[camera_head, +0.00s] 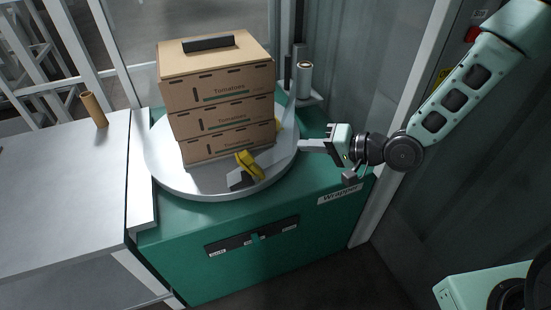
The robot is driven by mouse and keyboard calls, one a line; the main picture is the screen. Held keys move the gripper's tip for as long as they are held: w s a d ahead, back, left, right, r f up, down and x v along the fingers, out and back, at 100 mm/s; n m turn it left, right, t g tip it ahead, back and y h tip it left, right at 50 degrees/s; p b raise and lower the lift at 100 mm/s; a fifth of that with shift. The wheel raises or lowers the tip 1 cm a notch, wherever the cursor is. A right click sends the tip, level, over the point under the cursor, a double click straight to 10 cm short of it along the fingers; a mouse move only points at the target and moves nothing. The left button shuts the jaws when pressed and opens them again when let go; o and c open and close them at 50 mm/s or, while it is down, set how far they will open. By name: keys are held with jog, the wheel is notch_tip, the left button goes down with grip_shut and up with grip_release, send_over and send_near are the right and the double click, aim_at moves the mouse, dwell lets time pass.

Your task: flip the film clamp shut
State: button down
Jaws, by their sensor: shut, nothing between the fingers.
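The film clamp (249,164) has a yellow lever over a dark grey base and sits on the turntable (165,172), at the front of the box stack. Its lever stands tilted up, leaning to the upper left, apart from the base at its upper end. My gripper (301,146) comes in from the right, just past the turntable's right rim. Its fingers are shut and point left, with nothing seen between them. A gap separates the fingertips from the clamp.
Several stacked tomato cartons (222,109) stand on the turntable, with a dark block (208,43) on top. The green wrapper cabinet (240,255) is below. A film roll (304,78) stands behind right. A grey table (65,175) at left holds a brown tube (94,110).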

jog(key=shift+d, duration=0.1)
dwell(0.3)
jog(key=b, duration=0.1)
send_over(248, 167)
jog(key=d, duration=0.5)
notch_tip(248, 167, down, 4)
jog(key=f, duration=0.1)
jog(key=shift+w+a+f, duration=0.1)
jog(key=shift+w+a, duration=0.05)
jog(key=shift+a, duration=0.35)
jog(key=shift+a, duration=0.15)
